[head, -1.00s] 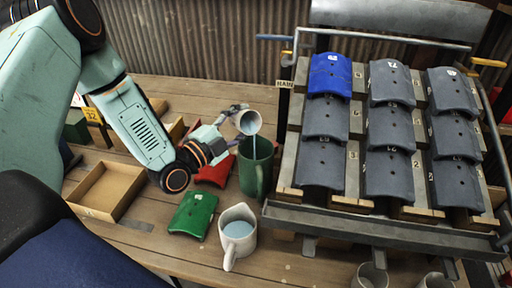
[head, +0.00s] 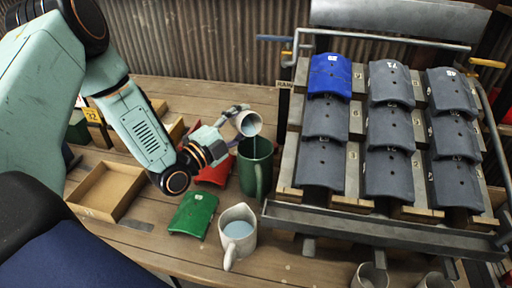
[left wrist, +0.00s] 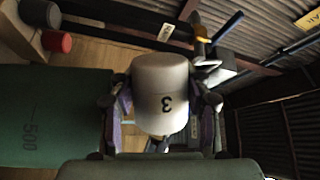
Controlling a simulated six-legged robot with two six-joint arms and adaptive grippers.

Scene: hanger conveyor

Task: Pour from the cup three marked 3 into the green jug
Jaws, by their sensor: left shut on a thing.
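The pale cup marked 3 (left wrist: 164,85) is held between the fingers of my left gripper (left wrist: 163,118), which is shut on it. In the head view the cup (head: 249,124) is tilted, its mouth over the green jug (head: 255,172). A thin stream of liquid runs from its lip down into the jug. The jug stands upright on the bench, and its side with a 500 mark (left wrist: 45,117) shows in the left wrist view. The liquid level inside the jug is hidden. My right gripper is not in view.
A pale jug with bluish liquid (head: 238,232) stands in front of the green jug. A green curved tile (head: 194,213) and a red one (head: 214,171) lie nearby. A tile rack (head: 352,222) stands close on the right. An open wooden tray (head: 83,210) is at left.

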